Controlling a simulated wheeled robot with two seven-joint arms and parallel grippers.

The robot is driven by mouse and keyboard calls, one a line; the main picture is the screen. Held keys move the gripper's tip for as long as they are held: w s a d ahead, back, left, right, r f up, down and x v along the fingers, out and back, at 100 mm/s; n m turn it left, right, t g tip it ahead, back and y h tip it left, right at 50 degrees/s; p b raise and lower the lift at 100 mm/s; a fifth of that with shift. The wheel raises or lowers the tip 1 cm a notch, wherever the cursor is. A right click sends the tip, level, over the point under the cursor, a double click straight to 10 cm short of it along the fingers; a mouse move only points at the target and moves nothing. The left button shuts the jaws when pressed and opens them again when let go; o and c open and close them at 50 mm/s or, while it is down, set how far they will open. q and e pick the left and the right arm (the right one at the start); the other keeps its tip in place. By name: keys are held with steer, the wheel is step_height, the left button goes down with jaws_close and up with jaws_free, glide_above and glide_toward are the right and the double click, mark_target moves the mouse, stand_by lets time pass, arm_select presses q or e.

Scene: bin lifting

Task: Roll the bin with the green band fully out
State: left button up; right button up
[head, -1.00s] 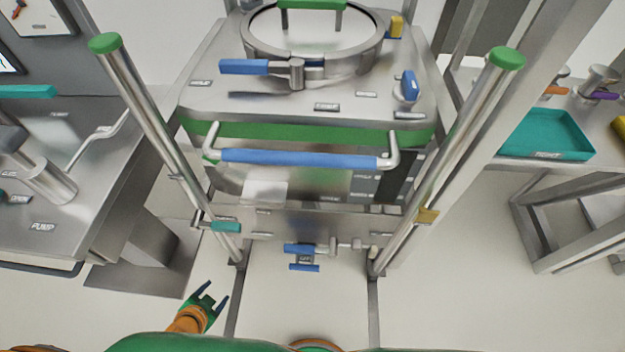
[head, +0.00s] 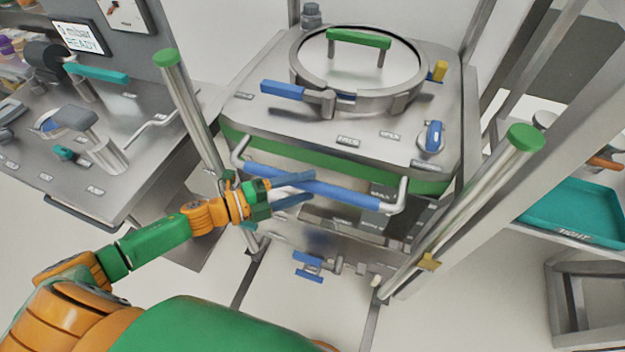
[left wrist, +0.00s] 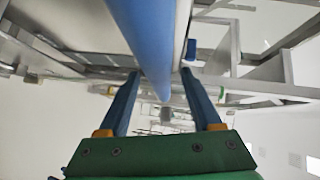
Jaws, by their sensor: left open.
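The steel bin with the green band (head: 430,184) stands between two upright posts, with a round lid and a green lid handle (head: 358,39) on top. A blue push bar (head: 345,194) runs across its front below the band. My left gripper (head: 312,188) is open at the left part of this bar, its fingers overlapping the bar in the head view. In the left wrist view the blue bar (left wrist: 150,40) runs between the lines of the two open fingers (left wrist: 160,74). Whether it lies between the fingertips or just beyond them I cannot tell. My right gripper is not in view.
Posts with green caps rise at left (head: 166,58) and right (head: 525,138) of the bin. A blue-handled valve (head: 310,266) sits low in front. A steel bench (head: 130,150) stands left, a teal tray (head: 575,212) right. The floor in front is clear.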

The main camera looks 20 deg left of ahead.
arm_select(q)
steer(key=shift+x, duration=1.15)
steer(key=shift+s+a, duration=0.1)
steer(key=shift+a, duration=0.05)
jaws_close()
stand_by(0.4)
